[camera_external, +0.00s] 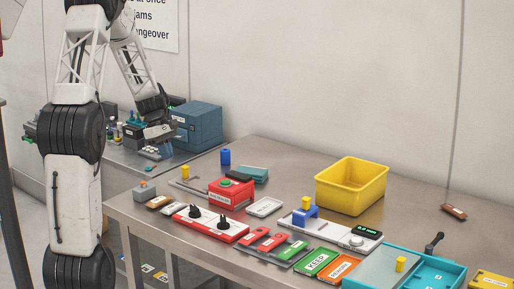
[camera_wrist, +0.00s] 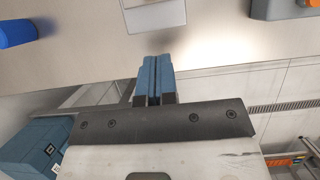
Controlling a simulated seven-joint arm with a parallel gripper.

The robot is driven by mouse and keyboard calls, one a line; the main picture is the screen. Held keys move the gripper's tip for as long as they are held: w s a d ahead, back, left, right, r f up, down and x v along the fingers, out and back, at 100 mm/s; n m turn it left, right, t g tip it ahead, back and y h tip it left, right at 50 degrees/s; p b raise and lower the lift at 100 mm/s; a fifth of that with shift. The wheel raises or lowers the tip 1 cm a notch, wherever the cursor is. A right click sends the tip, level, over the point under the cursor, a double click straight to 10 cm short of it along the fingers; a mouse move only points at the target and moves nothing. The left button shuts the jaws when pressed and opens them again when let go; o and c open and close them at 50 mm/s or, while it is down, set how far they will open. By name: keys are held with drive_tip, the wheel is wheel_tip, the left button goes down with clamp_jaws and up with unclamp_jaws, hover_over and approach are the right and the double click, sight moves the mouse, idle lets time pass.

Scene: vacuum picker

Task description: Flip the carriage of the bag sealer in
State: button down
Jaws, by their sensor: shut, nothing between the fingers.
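My gripper (camera_external: 158,132) is at the back left in the external view, above the rear bench and just left of a blue box. In the wrist view its two blue fingertips (camera_wrist: 152,80) are pressed together with nothing between them. I cannot tell for certain which device is the bag sealer. A long white device (camera_external: 335,230) on the front table has a blue block (camera_external: 305,214) with a yellow top standing on it, and a dark display at its right end. My gripper is far from it and touches nothing that I can make out.
The blue box (camera_external: 196,126) stands beside my gripper. The front table holds a yellow bin (camera_external: 351,186), a red box (camera_external: 231,194), a red panel with black knobs (camera_external: 211,223), a blue cylinder (camera_external: 225,157) and a teal tray (camera_external: 430,272).

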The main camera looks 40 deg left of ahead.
sight(192, 182)
drive_tip(key=d+f, duration=0.1)
drive_tip(key=d, duration=0.1)
drive_tip(key=shift+d+f, duration=0.35)
drive_tip(key=shift+d, duration=1.05)
drive_tip(key=shift+d, duration=2.75)
drive_tip(key=shift+f, duration=0.1)
drive_tip(key=shift+a, duration=0.1)
drive_tip(key=shift+a, duration=0.55)
drive_tip(key=a, duration=0.3)
drive_tip(key=v, duration=1)
